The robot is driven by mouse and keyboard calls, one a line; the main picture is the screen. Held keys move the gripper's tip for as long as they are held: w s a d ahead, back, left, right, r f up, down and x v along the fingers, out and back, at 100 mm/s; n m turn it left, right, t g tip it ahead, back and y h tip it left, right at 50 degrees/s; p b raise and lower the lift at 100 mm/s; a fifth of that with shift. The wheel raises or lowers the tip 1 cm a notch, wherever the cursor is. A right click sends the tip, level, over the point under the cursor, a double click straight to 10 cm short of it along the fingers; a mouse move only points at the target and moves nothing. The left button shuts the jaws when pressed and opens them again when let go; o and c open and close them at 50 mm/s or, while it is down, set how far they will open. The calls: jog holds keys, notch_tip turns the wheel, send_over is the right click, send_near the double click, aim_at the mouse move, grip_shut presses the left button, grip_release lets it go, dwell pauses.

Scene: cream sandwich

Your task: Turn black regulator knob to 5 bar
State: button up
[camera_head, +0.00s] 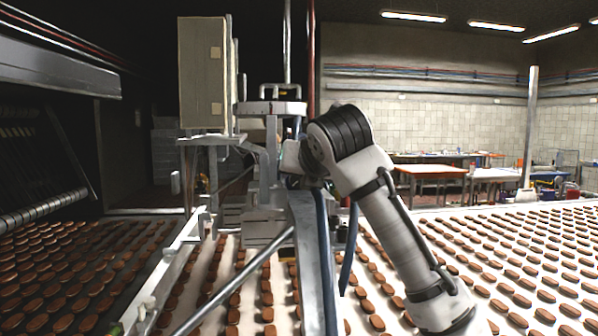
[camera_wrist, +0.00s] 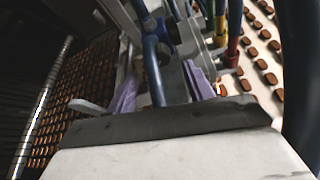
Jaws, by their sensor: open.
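I cannot clearly make out the black regulator knob or a pressure gauge in either view. In the wrist view my gripper (camera_wrist: 163,88) is open, with its two purple fingers apart. A blue hose (camera_wrist: 153,72) runs through the picture between the fingers, and I cannot tell whether either finger touches it. A grey metal fitting block (camera_wrist: 188,38) with coloured hoses lies just beyond the fingers. In the head view my arm reaches to the machine frame at the centre, and the gripper itself is hidden there.
A grey metal beam (camera_head: 308,262) and dark blue hoses (camera_head: 349,250) stand close to my arm. A beige cabinet (camera_head: 203,75) stands at upper left. Belts with rows of brown biscuits (camera_head: 515,298) spread on both sides. Yellow and red hoses (camera_wrist: 232,45) hang right of the fitting.

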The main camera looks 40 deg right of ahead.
aim_at(298, 179)
jog(key=p+x, duration=0.1)
jog(key=x, duration=0.4)
jog(key=c, duration=1)
jog(key=shift+o, duration=0.2)
jog(key=shift+m+t+y+p, duration=0.45)
jog(key=shift+m+y, duration=0.15)
jog(key=shift+m, duration=0.4)
jog(key=o, duration=1)
jog(key=shift+c, duration=0.2)
